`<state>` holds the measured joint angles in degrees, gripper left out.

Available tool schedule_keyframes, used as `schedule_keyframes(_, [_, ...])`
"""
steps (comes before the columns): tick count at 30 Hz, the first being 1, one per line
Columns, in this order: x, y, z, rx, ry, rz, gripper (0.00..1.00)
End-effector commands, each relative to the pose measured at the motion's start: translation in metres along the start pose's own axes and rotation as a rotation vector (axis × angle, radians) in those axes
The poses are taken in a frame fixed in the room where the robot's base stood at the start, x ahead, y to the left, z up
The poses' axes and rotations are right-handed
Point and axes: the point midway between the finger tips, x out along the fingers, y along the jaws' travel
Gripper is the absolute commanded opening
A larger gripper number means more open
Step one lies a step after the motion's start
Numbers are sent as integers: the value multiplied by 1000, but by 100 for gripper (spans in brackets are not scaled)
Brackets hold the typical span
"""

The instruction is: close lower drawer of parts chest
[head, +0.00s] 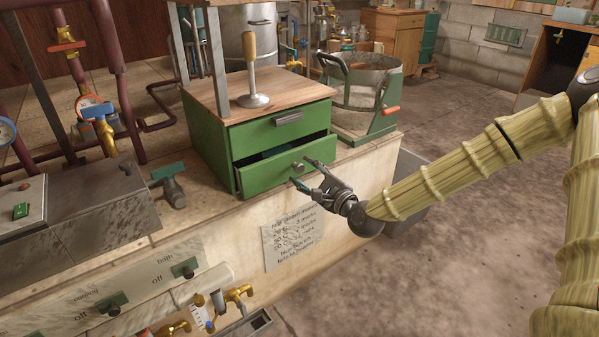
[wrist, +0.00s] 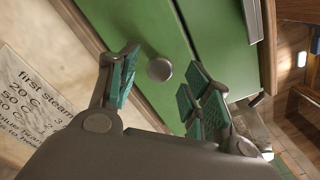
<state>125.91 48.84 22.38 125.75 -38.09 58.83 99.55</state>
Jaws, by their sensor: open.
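The green parts chest (head: 208,142) with a wooden top stands on the stone bench. Its lower drawer (head: 262,176) is pulled part way out, with a dark gap above its front. The upper drawer (head: 283,127) looks shut. My gripper (head: 303,177) is open in front of the lower drawer's right part. In the wrist view, the lower drawer's round knob (wrist: 159,69) shows between and beyond the open fingers of my gripper (wrist: 160,88). The fingers appear apart from the knob; whether a fingertip touches the drawer front I cannot tell.
A tool with a wooden handle (head: 252,75) stands on the chest top. A metal drum in a green frame (head: 362,90) stands to the right. A green-handled valve (head: 171,185) lies left of the chest. A written notice (head: 292,240) is on the bench front.

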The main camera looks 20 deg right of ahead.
Motion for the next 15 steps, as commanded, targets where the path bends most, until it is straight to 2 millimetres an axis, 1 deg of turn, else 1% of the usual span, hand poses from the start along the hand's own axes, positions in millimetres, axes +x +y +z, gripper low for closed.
schedule_keyframes(3, [15, 2, 0, -3, -1, 0, 49])
schedule_keyframes(6, [24, 1, 0, -1, -1, 0, 49])
schedule_keyframes(10, [31, 1, 0, -1, -1, 0, 49])
schedule_keyframes(15, [34, 0, 0, 0, 0, 0, 49])
